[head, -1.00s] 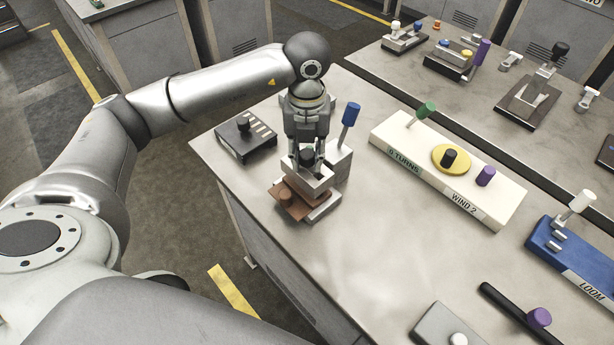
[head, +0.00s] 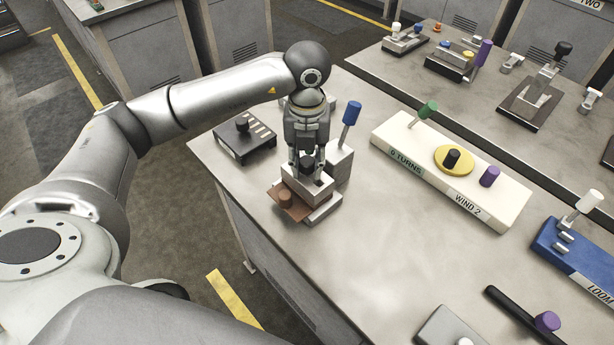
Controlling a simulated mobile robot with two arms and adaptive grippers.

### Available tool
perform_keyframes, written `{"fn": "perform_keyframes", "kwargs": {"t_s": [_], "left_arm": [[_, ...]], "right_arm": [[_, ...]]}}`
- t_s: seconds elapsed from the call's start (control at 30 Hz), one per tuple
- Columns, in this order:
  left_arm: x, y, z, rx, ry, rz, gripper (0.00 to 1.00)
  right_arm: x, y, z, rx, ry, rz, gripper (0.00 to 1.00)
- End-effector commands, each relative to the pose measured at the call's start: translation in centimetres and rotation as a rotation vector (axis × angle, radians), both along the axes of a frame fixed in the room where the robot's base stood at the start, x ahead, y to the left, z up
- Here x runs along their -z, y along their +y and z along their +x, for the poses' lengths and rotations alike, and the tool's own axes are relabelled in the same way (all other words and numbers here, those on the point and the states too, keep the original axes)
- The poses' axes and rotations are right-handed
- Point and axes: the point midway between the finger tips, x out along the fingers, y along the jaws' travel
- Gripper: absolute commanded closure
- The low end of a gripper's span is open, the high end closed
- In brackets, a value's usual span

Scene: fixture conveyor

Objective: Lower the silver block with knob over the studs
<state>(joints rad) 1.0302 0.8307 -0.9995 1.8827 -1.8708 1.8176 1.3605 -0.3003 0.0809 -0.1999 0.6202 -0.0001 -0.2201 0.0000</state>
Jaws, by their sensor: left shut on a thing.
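My left gripper (head: 307,165) points down over the grey fixture at the table's left part. It is shut on the dark knob (head: 306,163) of the silver block (head: 301,181). The block sits low over the fixture's base (head: 322,212), above a brown plate with a brown knob (head: 286,199). The studs are hidden under the block, and I cannot tell whether it rests fully down. The fixture's upright body with a blue-tipped lever (head: 351,113) stands just behind and to the right. My right gripper is not in view.
A black slotted block with a knob (head: 245,139) stands to the left of the fixture. A long white panel (head: 400,152) with coloured knobs lies to the right. A blue loom unit (head: 560,248) is at the right edge. The table's middle front is clear.

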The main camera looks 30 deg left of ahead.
Motion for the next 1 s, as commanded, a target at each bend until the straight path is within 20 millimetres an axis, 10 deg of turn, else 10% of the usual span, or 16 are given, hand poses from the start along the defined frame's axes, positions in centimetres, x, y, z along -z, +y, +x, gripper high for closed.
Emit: {"fn": "perform_keyframes", "kwargs": {"t_s": [0.97, 1.0], "left_arm": [[0.74, -0.02, -0.06, 0.000, 0.002, 0.000, 1.00], [0.76, -0.02, -0.06, 0.000, 0.002, 0.000, 0.68]], "right_arm": [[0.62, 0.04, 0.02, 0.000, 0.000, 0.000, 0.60], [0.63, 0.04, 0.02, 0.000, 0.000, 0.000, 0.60]]}}
